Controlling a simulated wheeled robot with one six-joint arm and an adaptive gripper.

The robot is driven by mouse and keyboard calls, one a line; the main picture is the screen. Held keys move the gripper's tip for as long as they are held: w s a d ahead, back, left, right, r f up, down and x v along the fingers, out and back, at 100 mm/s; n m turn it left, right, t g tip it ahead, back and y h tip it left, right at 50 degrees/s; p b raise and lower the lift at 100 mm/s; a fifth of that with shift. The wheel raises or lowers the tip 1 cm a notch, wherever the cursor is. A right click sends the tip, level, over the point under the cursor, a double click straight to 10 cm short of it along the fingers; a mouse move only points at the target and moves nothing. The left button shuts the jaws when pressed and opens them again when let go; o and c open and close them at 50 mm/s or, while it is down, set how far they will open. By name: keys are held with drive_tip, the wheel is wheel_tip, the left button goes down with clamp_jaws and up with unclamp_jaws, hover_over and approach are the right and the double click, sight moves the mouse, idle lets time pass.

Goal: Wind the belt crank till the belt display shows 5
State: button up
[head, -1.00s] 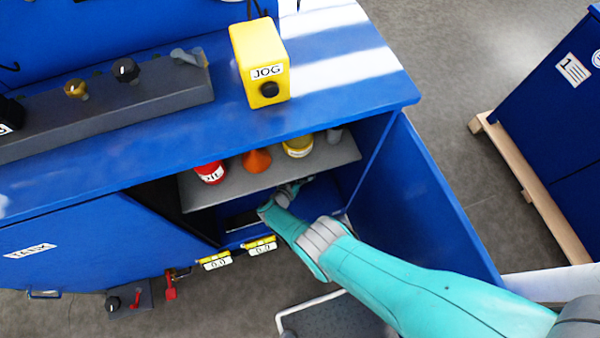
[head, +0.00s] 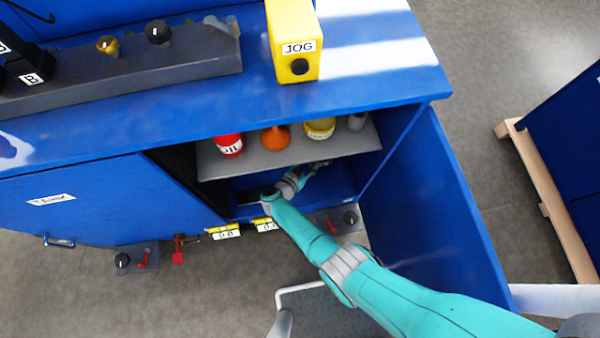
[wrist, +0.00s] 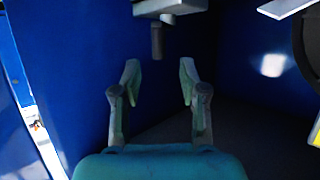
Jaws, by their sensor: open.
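My gripper (wrist: 158,84) is open and empty in the wrist view, with its two fingers apart. Just beyond the fingertips a short grey peg (wrist: 157,41) hangs below a pale grey block (wrist: 170,6); it may be the belt crank's handle, but I cannot tell. The peg lies between the fingers in the picture, apparently untouched. In the head view my gripper (head: 318,165) is inside the open cabinet, partly hidden under the shelf. Two yellow-framed displays, one left (head: 225,232) and one right (head: 267,225), sit on the cabinet's lower front edge. Both seem to read 0.0; which is the belt's is unclear.
The grey shelf (head: 290,155) above my gripper holds a red can (head: 229,145), an orange cone (head: 276,138) and a yellow can (head: 320,129). An open blue door (head: 430,210) stands right of my arm. A yellow JOG box (head: 294,40) is on top.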

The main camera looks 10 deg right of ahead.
drive_tip(key=v, duration=0.6)
drive_tip(key=shift+s+a, duration=0.15)
drive_tip(key=shift+r, duration=0.1)
